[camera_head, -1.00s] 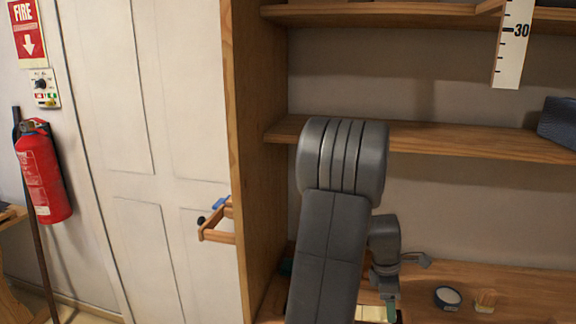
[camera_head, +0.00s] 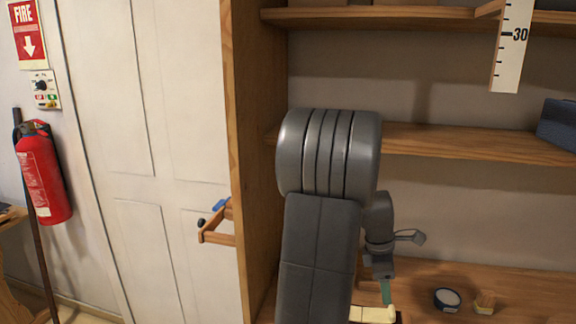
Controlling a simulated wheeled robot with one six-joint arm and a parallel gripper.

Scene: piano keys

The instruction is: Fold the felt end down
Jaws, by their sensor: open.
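Cream piano keys (camera_head: 372,314) show at the bottom edge, right of my arm and partly cut off. My gripper (camera_head: 385,290) is above them, small and partly hidden in its own shape; its jaws are open. A narrow green piece (camera_head: 386,293) hangs or stands directly below the gripper body, just above the keys. I cannot tell whether it is the felt or part of a finger, nor whether it touches the keys. No felt end can be made out with certainty.
My large grey arm covers the middle of the view. A round dark-rimmed dish (camera_head: 447,299) and a small wooden block-like item (camera_head: 484,302) stand on the wooden worktop (camera_head: 535,290) to the right. A wooden upright (camera_head: 248,150) bounds the left, with shelves above.

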